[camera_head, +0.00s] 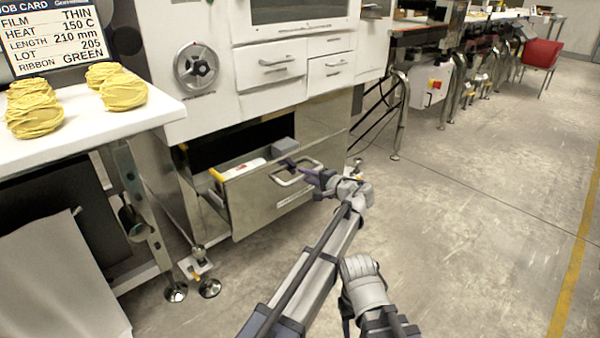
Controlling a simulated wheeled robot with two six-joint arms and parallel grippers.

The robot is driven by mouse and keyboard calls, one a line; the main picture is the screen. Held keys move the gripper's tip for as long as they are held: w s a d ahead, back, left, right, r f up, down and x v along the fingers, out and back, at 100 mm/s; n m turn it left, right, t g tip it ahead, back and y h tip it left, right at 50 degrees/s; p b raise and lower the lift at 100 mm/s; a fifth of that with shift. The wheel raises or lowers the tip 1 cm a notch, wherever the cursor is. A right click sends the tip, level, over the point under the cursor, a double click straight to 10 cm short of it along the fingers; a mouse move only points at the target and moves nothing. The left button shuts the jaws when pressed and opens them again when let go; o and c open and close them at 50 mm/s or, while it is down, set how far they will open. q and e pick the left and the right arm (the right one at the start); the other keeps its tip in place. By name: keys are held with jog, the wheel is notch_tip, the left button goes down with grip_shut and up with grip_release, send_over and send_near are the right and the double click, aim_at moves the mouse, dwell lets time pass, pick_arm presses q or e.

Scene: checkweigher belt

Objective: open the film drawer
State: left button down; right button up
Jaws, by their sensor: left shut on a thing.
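The film drawer (262,207) is a metal-fronted drawer low in the white machine. It stands pulled out, and its inside shows behind the front panel. A white roll (245,168) with a red mark and a grey block (284,144) show in it. My left gripper (303,173) is at the drawer's bar handle (283,184) and is shut on it. The fingers hide part of the handle. My right gripper is not in view.
A white table (80,133) with several yellow noodle nests (124,91) stands at the left, with a job card (55,35) behind them. Two white closed drawers (268,64) and a handwheel (196,68) are above. Machine feet (209,288) stand left of the drawer.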

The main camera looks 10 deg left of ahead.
pick_arm(q)
jog(key=shift+s+d, duration=0.25)
jog(key=shift+d, duration=0.05)
jog(key=c, duration=0.8)
grip_release()
jog(key=shift+s+d, duration=0.1)
